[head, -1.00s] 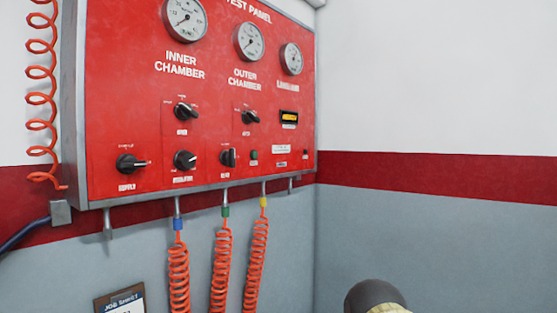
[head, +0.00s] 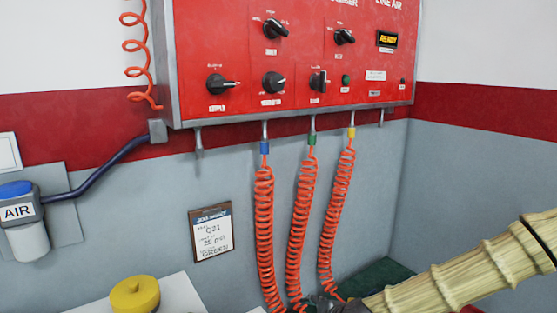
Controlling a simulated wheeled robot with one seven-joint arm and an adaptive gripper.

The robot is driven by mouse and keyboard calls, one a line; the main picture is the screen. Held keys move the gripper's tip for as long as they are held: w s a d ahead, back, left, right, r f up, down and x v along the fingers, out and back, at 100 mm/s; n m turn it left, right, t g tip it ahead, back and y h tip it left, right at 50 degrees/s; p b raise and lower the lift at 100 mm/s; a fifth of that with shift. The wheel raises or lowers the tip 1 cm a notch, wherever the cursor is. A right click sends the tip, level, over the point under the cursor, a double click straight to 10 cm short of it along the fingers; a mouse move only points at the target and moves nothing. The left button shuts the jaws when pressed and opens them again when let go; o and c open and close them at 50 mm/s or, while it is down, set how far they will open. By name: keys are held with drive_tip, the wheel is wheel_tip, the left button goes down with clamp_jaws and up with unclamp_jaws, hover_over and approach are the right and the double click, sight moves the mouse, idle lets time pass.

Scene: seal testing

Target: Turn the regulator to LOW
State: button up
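The regulator knob (head: 273,83) is a black round knob on the lower row of the red test panel (head: 300,62). It sits between the supply knob (head: 217,84) and another black knob (head: 318,81). A light pointer mark shows on it, but its exact setting and the small scale lettering are too small to read. My arm, in a straw-coloured ribbed cover, enters from the lower right, well below the panel. Its dark lower end is cut off by the bottom edge. My gripper's fingers do not show, and nothing touches the regulator.
Several orange coiled hoses (head: 265,215) hang below the panel. A job clipboard (head: 211,235) hangs on the grey wall. An AIR unit (head: 22,220) is at the left, and a yellow round object (head: 135,295) sits at the lower left. The space before the knobs looks clear.

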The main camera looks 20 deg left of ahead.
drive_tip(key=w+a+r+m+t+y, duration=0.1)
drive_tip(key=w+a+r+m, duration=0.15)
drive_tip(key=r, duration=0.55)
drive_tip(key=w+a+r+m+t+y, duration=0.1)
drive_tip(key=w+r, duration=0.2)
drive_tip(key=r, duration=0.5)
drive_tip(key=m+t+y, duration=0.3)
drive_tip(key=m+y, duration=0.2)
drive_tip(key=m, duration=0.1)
approach(278, 82)
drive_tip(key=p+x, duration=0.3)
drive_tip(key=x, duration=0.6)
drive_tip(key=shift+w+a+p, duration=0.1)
drive_tip(key=shift+p, duration=0.3)
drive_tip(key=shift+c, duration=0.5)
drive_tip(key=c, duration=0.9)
